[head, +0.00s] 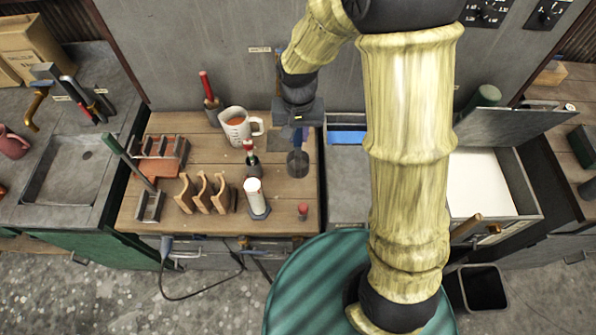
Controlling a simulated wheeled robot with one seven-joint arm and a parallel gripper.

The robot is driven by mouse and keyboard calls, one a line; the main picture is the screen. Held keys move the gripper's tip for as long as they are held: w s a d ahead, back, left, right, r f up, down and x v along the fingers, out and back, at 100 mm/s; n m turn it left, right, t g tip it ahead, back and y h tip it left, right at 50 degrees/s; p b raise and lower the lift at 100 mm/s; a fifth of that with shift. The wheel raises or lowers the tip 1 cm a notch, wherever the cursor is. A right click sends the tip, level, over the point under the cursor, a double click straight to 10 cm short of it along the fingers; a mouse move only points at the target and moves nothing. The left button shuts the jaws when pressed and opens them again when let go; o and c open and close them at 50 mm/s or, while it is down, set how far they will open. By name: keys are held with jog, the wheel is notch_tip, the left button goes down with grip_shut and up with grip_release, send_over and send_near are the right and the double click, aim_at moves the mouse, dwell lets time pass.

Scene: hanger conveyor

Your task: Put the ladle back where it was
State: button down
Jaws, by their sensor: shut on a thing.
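My gripper (298,121) is above the back right part of the wooden bench (285,208). It is shut on the ladle (298,163), which hangs below it. The ladle has a blue part just under the jaws and a dark grey round bowl at its lower end. I cannot tell whether the bowl touches the bench top. A dark grey flat patch (279,139) lies just left of the ladle, partly hidden. The top of the handle is hidden by my gripper.
Left of the ladle are a red-capped bottle (252,160), a measuring jug (235,130), a white cylinder (254,192) and several wooden racks (203,192). A small red-topped item (303,210) stands in front.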

aim_at(298, 146)
jog(key=shift+f+p, duration=0.65)
jog(key=shift+f, duration=1.9)
jog(key=shift+f+p, duration=0.7)
jog(key=shift+f, duration=1.4)
jog(key=shift+f, duration=0.2)
jog(key=c, duration=1.3)
grip_release()
jog(key=shift+r, duration=0.1)
